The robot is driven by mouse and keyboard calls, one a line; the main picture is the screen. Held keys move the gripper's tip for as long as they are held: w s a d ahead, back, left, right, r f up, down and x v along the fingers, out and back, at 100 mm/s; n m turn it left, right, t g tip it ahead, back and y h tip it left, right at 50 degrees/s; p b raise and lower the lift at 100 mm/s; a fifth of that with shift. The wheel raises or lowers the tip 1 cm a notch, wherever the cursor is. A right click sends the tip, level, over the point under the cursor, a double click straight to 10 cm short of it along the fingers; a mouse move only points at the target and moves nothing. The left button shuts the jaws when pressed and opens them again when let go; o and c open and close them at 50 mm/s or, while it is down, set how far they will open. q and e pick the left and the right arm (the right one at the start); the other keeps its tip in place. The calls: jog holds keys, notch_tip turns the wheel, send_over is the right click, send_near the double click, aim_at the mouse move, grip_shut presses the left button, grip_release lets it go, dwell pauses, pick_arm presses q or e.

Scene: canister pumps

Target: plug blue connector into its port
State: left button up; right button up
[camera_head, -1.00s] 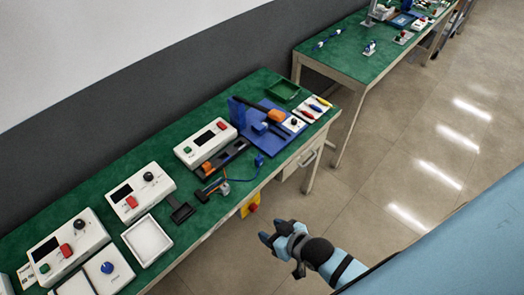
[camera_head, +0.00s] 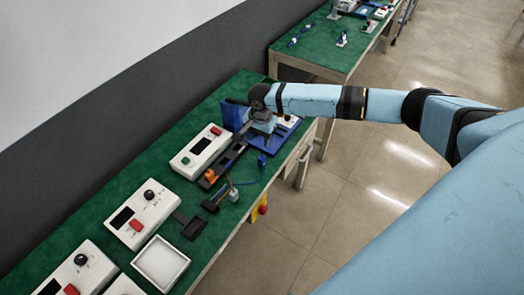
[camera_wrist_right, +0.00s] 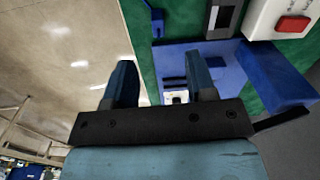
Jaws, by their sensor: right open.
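A small blue connector (camera_head: 262,160) lies near the front edge of the green bench, with a thin blue cable running left from it to a small device (camera_head: 233,195). The port cannot be made out. My right arm reaches in from the right over the blue fixture (camera_head: 288,132). My right gripper (camera_head: 262,126) points down there, past the connector, and its fingertips are partly hidden by my wrist. In the right wrist view my gripper (camera_wrist_right: 163,80) is open and empty, with the blue fixture (camera_wrist_right: 275,85) beyond and beside the fingers. My left gripper is out of view.
White control boxes (camera_head: 199,150) (camera_head: 142,213) and a white tray (camera_head: 161,264) stand along the bench. A black rail with an orange part (camera_head: 211,175) lies between box and connector. A second green bench (camera_head: 330,40) stands behind. The bench's front edge is close to the connector.

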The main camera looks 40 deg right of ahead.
aim_at(262, 157)
jog(key=shift+m, duration=0.5)
jog(key=f, duration=0.2)
jog(key=d+f, duration=0.1)
jog(key=f, duration=0.4)
jog(key=shift+w+d+f, duration=0.1)
jog(key=shift+w+d, duration=0.2)
jog(key=shift+d, duration=0.1)
jog(key=shift+a+f+p, duration=0.2)
jog(key=shift+f+p, duration=0.25)
jog(key=shift+f, duration=2.25)
grip_shut()
